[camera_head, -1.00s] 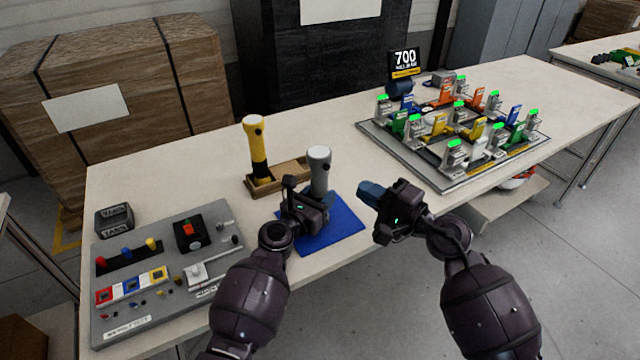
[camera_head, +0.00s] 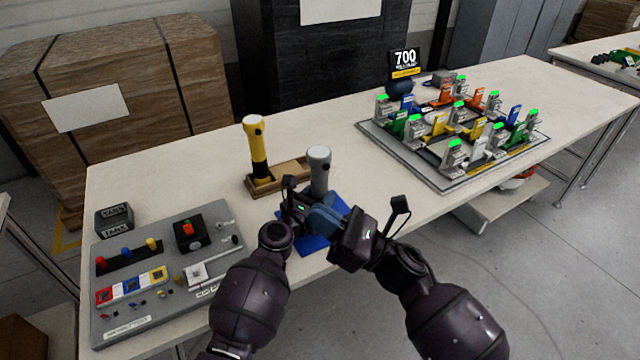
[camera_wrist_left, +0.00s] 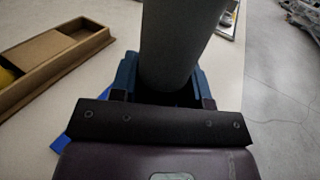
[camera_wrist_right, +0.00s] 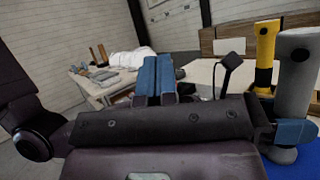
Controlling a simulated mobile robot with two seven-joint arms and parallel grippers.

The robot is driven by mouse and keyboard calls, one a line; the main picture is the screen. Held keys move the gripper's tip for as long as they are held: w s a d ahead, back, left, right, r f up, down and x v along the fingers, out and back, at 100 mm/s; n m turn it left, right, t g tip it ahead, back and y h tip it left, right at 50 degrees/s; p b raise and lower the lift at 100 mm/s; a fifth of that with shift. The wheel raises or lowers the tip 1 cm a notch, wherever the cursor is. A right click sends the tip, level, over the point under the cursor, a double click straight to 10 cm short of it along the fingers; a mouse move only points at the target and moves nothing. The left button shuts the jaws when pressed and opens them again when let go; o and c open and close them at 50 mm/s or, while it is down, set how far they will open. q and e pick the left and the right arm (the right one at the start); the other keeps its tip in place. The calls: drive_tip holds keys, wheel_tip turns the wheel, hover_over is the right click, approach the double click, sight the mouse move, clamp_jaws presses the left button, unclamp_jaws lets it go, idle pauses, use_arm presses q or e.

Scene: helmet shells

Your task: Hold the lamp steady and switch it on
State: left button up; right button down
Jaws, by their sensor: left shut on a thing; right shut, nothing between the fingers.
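A grey lamp (camera_head: 319,168) stands upright over a blue mat (camera_head: 312,243). It also shows in the left wrist view (camera_wrist_left: 178,45) and at the right of the right wrist view (camera_wrist_right: 294,90). My left gripper (camera_head: 312,198) is shut around the lamp's lower body; in the left wrist view its fingers (camera_wrist_left: 165,88) lie on both sides of it. My right gripper (camera_head: 322,218) is shut and empty, close beside the left gripper and the lamp. Its blue fingers are together in the right wrist view (camera_wrist_right: 155,80).
A yellow lamp (camera_head: 256,145) stands in a brown wooden tray (camera_head: 292,170) behind the grey one. A grey board with switches (camera_head: 150,310) lies at the left. A board of coloured parts (camera_head: 440,180) lies at the right.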

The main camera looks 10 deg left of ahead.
sight(327, 167)
drive_tip(key=w+d+f+n+t+h, duration=0.1)
drive_tip(key=w+d+n+t+h, duration=0.25)
drive_tip(key=t+h, duration=0.6)
drive_tip(key=w+d+f+n+t+h, duration=0.15)
drive_tip(key=d+n+t+h, duration=0.3)
drive_tip(key=t+h, duration=0.45)
drive_tip(key=w+a+t+y, duration=0.1)
drive_tip(key=w+a, duration=0.4)
drive_tip(key=w, duration=0.2)
drive_tip(key=shift+a+r+n, duration=0.3)
drive_tip(key=shift+a+r, duration=0.05)
drive_tip(key=shift+a, duration=0.05)
drive_tip(key=shift+w, duration=0.15)
idle(1.8)
